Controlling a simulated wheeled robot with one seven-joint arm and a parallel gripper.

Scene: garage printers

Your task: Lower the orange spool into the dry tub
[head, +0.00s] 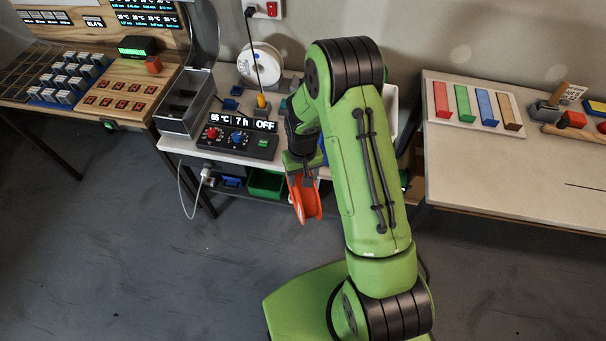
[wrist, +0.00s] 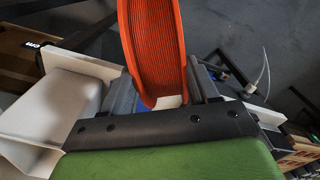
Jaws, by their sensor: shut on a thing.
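The orange spool (head: 306,200) hangs below my gripper (head: 301,172) in the head view, in front of the middle bench and above the floor. In the wrist view the spool (wrist: 152,45) stands on edge between the two fingers of my gripper (wrist: 163,88), which is shut on it. A grey open box (head: 187,112) with a raised smoky lid stands on the bench to the left and looks like the dry tub. It is well apart from the spool, and its inside shows only partly.
A control box (head: 238,138) with a display reading 55 °C, 7 h and OFF stands between the grey box and my arm. A white spool (head: 260,62) is behind it. A green bin (head: 266,184) sits under the bench. A right-hand table (head: 500,165) holds coloured bars.

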